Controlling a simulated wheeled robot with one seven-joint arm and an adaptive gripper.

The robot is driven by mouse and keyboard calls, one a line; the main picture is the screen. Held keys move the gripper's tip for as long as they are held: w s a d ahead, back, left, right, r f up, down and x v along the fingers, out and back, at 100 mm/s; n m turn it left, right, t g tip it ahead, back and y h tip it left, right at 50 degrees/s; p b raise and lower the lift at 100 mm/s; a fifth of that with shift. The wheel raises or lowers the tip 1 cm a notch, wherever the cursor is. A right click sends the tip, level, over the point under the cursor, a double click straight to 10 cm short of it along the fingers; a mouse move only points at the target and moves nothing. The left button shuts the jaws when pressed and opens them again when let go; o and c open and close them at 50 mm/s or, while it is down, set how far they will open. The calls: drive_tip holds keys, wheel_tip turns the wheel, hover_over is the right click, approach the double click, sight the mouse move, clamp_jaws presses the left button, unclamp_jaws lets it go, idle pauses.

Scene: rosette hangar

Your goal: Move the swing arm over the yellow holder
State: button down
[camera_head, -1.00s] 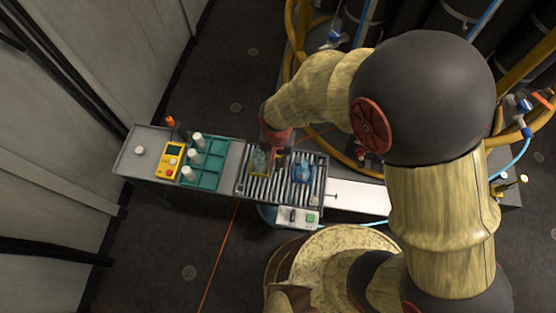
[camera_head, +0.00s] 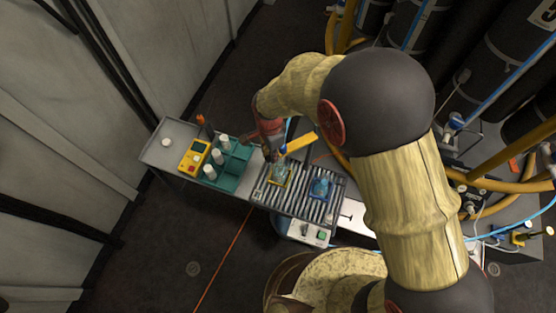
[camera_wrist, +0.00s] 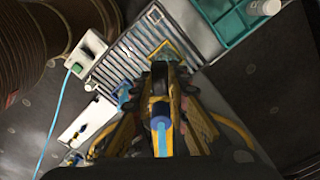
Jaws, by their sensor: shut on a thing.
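The swing arm (camera_head: 302,143) shows as a short yellow bar just right of my gripper (camera_head: 272,154), at the back edge of the roller bed. My gripper is shut on the swing arm. In the wrist view, a blue cylinder and yellow parts of the swing arm (camera_wrist: 160,112) lie between and below my dark fingers (camera_wrist: 162,74). The yellow holder (camera_head: 279,176) sits on the rollers just below my fingertips, with a glassy piece in it. It also shows in the wrist view (camera_wrist: 172,48), partly covered by my fingers. The exact grip point is hidden.
A blue holder (camera_head: 321,187) sits on the rollers (camera_head: 299,198) right of the yellow one. A teal tray (camera_head: 229,180) with white cylinders and a yellow meter (camera_head: 193,157) stand to the left. A control box (camera_head: 307,232) is at the front. Yellow hoses (camera_head: 480,183) hang at right.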

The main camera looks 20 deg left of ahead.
drive_tip(key=shift+w+a+m, duration=0.7)
drive_tip(key=shift+w+m, duration=0.1)
drive_tip(key=c, duration=1.7)
unclamp_jaws()
wheel_tip(320, 180, up, 12)
